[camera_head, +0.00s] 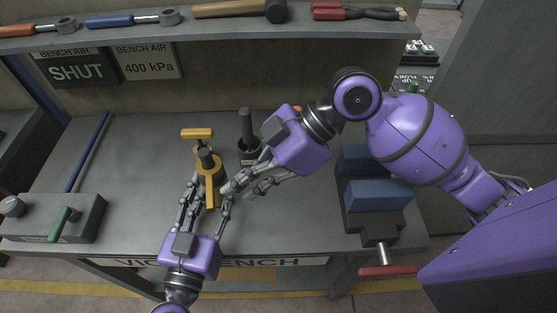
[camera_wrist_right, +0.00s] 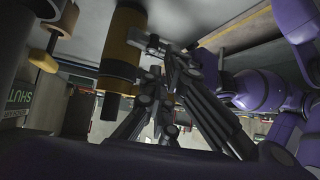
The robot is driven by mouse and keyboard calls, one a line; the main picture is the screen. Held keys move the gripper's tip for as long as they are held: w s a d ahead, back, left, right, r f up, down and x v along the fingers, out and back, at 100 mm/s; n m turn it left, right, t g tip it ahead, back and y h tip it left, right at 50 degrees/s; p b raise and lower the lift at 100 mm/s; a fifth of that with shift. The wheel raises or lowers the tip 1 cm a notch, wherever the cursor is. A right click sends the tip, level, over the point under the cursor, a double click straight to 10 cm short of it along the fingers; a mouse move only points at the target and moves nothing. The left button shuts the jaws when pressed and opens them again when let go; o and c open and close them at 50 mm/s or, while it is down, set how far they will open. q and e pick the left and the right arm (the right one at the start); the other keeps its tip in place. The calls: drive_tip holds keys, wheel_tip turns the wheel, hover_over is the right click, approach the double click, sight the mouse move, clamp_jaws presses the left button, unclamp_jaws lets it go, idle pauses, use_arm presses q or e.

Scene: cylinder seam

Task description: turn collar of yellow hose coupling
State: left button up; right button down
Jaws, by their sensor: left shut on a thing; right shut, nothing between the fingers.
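The yellow hose coupling (camera_head: 210,190) stands on the bench with a dark grey stub at its top. A yellow T-handle (camera_head: 197,134) shows just behind it. My left gripper (camera_head: 208,184) reaches in from the front with a finger on each side of the coupling and is shut on it. My right gripper (camera_head: 232,187) comes from the upper right, shut and empty, its fingertips close to the coupling's right side. I cannot tell if they touch it. In the right wrist view the yellow body (camera_wrist_right: 121,50) is left of the dark fingers (camera_wrist_right: 155,75). The collar is not clearly distinguishable.
A dark upright fitting (camera_head: 246,128) stands behind the right fingers. A vise with blue jaws (camera_head: 378,194) is at the right, a grey box with a green lever (camera_head: 62,222) at the left, and a blue rod (camera_head: 88,150) lies behind it. A tool shelf (camera_head: 130,31) spans the back.

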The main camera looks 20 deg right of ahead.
drive_tip(key=s+d+f+v, duration=0.1)
drive_tip(key=v, duration=1.1)
drive_tip(key=shift+s+d+f, duration=0.15)
drive_tip(key=shift+s+d, duration=0.05)
drive_tip(key=shift+d, duration=0.4)
use_arm(q)
drive_tip(key=o, duration=1.5)
